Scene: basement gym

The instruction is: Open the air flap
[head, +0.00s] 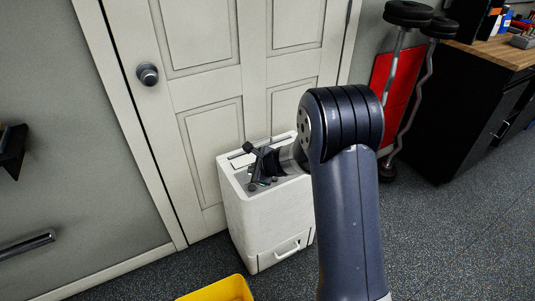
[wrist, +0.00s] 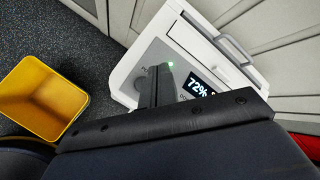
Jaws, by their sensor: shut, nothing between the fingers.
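A white dehumidifier (head: 265,225) stands on the floor in front of a door; its top also shows in the wrist view (wrist: 135,75). Its grey control panel carries a display reading 72% (wrist: 198,88) and a small green light. Beyond the panel is a pale top section with a slot and a grey bar (wrist: 235,50); I cannot tell for certain which part is the air flap, or its angle. My gripper (head: 258,165) is shut and empty over the top of the unit. Its dark fingers (wrist: 156,85) hide part of the panel; contact cannot be told.
A yellow bin (head: 218,290) stands on the floor at the front; it also shows in the wrist view (wrist: 42,98). The closed door (head: 205,85) is right behind the dehumidifier. Barbells (head: 400,90) and a dark workbench (head: 470,105) stand to the right. Open floor lies at the lower right.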

